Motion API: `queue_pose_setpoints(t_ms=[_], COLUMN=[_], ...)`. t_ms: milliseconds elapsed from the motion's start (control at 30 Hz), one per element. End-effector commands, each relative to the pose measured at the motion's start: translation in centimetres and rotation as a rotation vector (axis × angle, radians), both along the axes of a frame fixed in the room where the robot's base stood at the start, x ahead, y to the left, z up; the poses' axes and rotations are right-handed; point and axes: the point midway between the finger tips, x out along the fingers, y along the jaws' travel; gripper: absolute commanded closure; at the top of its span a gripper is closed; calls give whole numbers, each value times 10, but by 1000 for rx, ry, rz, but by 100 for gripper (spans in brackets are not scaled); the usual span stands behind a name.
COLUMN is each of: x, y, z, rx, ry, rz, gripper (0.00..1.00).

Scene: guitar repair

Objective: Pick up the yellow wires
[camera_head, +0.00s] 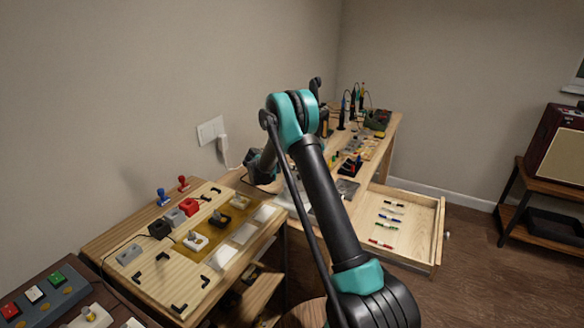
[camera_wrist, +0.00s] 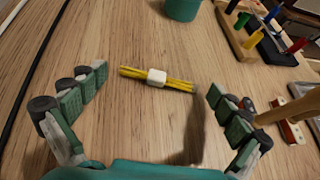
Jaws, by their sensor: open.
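The yellow wires (camera_wrist: 180,84) are a short thin bundle with a white band (camera_wrist: 157,77) around the middle. They lie on the wooden bench top (camera_wrist: 120,35) in the wrist view, slightly slanted. My gripper (camera_wrist: 148,94) is open, with one green-padded finger to the left of the bundle and one to the right. The bundle lies between the fingertips, and neither finger visibly touches it. A dark shadow falls on the wood below its right end. In the head view my arm hides the gripper tips and I cannot make out the wires.
A dark cable (camera_wrist: 32,75) runs along the left in the wrist view. A green round container (camera_wrist: 181,8) is at the top. A wooden holder with coloured tools (camera_wrist: 243,42) stands upper right. An open drawer (camera_head: 412,235) with coloured items juts out from the bench.

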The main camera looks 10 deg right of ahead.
Motion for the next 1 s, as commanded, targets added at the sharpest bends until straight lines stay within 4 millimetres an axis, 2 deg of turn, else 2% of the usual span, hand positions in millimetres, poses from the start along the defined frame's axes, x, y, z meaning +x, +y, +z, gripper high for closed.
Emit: queue_pose_setpoints(t_ms=[167,400,500,533,567,600,667,1000], x=[0,0,0,0,0,0,0,0], y=[0,0,0,0,0,0,0,0], z=[0,0,0,0,0,0,0,1], rx=[0,0,0,0,0,0,0,0], ry=[0,0,0,0,0,0,0,0], rz=[0,0,0,0,0,0,0,0], gripper=[0,30,32,35,43,54,61,61])
